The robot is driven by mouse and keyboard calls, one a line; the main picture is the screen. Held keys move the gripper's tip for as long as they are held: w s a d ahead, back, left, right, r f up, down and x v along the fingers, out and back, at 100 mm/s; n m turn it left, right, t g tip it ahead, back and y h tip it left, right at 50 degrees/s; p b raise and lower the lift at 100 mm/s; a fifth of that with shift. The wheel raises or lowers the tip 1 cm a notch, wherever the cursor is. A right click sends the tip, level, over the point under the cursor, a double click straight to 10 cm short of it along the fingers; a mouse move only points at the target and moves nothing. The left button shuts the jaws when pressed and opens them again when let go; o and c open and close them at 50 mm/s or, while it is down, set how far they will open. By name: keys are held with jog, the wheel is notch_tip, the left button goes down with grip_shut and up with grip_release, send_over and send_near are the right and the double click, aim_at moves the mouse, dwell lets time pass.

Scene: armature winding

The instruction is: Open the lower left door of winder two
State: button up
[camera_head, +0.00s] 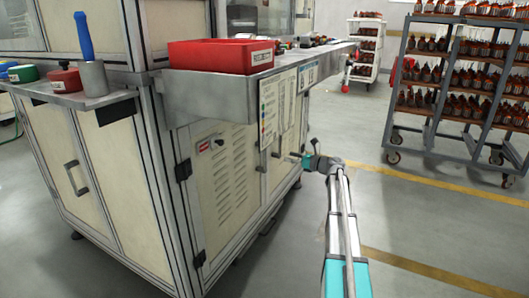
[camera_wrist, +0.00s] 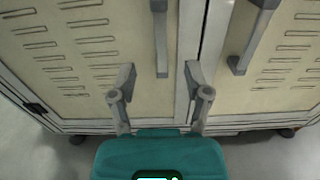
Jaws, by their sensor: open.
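The winder's lower left door (camera_head: 222,185) is a cream vented panel in a metal frame, and it looks shut. It also shows in the wrist view (camera_wrist: 90,60), with a grey bar handle (camera_wrist: 160,40) near its right edge. My gripper (camera_wrist: 159,73) is open, its two fingers either side of the handle's lower end in the picture. I cannot tell whether they touch it. In the head view my gripper (camera_head: 294,157) is in front of the cabinet, below the worktop. The handle is small and unclear there. No winder number is readable.
The neighbouring right door (camera_wrist: 285,80) has its own grey handle (camera_wrist: 252,40). A worktop (camera_head: 215,95) with a red bin (camera_head: 215,57) overhangs the doors, and sheets (camera_head: 278,105) hang from its edge. A trolley (camera_head: 440,105) stands at the back right. Floor before the cabinet looks clear.

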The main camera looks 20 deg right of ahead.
aim_at(266, 151)
jog(key=x, duration=1.2)
jog(key=shift+w+a, duration=0.1)
grip_shut()
